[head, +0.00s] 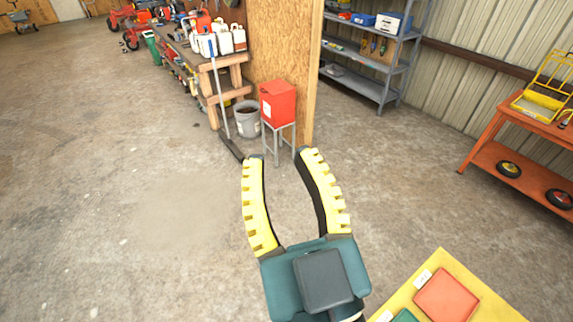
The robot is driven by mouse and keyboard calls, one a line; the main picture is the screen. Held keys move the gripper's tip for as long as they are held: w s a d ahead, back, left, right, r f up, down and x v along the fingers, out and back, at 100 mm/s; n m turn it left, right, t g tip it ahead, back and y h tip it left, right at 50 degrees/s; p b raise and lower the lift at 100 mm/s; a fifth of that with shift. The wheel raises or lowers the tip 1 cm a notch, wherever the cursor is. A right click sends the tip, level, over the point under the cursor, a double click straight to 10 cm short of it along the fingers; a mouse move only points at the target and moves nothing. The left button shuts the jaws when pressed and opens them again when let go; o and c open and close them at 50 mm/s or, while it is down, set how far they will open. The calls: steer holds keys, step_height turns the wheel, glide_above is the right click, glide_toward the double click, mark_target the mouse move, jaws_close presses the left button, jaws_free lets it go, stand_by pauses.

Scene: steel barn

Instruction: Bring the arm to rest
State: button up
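My gripper (284,156) shows in the middle of the head view, with two curved yellow-and-black fingers and a teal body with a dark square block. Its fingers are spread apart, with bare concrete floor seen between them. It holds nothing. The fingertips overlap the view of the floor just below the red box on its stand. Most of the arm behind the gripper is out of view.
A yellow board (405,297) with a red square (446,295) and a green square (404,316) is at the lower right. A red box (278,103) on a stand, a grey bucket (248,119), a wooden bench (222,75), shelves (377,88) and an orange cart (525,172) stand farther off. The left floor is clear.

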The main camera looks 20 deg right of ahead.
steer(key=shift+s+a+r, duration=0.1)
steer(key=shift+s+r, duration=0.1)
steer(key=shift+r, duration=0.15)
step_height(320, 180, up, 11)
steer(key=p, duration=1.1)
